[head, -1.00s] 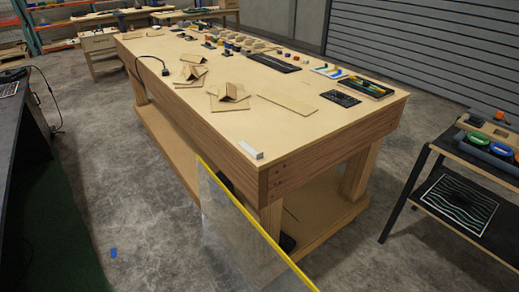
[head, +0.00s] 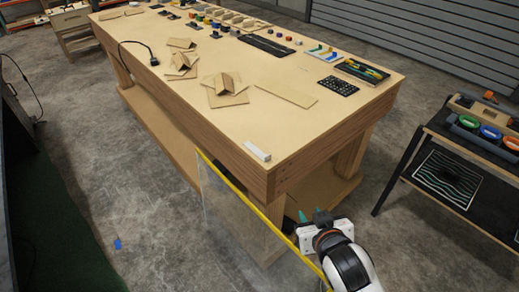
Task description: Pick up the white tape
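I cannot pick out a roll of white tape for certain. Ring-shaped rolls sit in a tray on the dark side cart at the right: a green one (head: 468,122), a blue one (head: 490,132) and a red-orange one (head: 512,142) at the picture's edge. A small white block (head: 257,151) lies on the near corner of the workbench. My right gripper (head: 313,215) is low in front of the bench's near end. Its teal-tipped fingers look apart and empty, well away from the cart. My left gripper is not in view.
The large wooden workbench (head: 200,90) carries cardboard pieces (head: 228,88), a black cable and trays of parts. A clear panel with a yellow edge (head: 243,195) stands at its near corner. Open concrete floor (head: 400,240) lies between bench and cart.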

